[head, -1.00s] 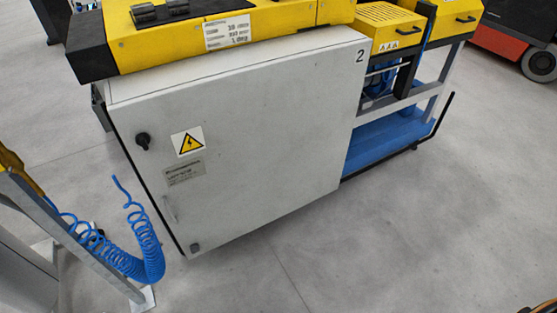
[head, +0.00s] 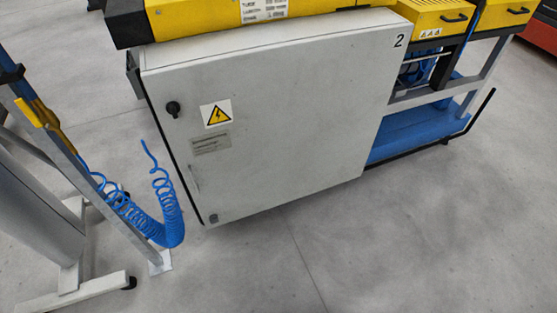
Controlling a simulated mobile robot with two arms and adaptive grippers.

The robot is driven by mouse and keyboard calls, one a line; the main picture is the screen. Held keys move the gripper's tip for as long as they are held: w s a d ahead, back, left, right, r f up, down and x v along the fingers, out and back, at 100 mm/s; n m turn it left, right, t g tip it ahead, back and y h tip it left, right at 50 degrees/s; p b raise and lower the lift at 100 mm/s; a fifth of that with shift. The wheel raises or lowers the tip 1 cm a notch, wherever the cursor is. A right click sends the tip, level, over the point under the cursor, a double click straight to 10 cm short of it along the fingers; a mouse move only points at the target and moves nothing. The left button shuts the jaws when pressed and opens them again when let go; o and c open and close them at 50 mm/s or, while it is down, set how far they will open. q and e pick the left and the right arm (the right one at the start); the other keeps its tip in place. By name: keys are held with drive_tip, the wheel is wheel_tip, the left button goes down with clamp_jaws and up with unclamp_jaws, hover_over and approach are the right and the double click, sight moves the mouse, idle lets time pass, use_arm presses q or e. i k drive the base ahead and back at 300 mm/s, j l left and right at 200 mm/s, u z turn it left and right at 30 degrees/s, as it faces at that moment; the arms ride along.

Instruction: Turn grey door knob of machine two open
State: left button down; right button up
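Machine two (head: 290,120) is a large light-grey cabinet with the number 2 at its top right corner and a yellow and black top. A dark round knob (head: 173,109) sits near the upper left of its door, left of a yellow warning sign (head: 216,114). A small, light grey handle (head: 193,180) is lower on the door's left side. The door looks shut. A small dark fitting (head: 213,218) is at the bottom left corner. Neither of my grippers is in view.
A coiled blue hose (head: 165,215) hangs left of the door beside a slanted metal post (head: 95,190). A grey stand with a foot (head: 85,290) is further left. The floor (head: 370,240) in front of the machine is clear.

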sight(214, 218)
drive_tip(key=u, duration=0.85)
drive_tip(key=l, duration=0.15)
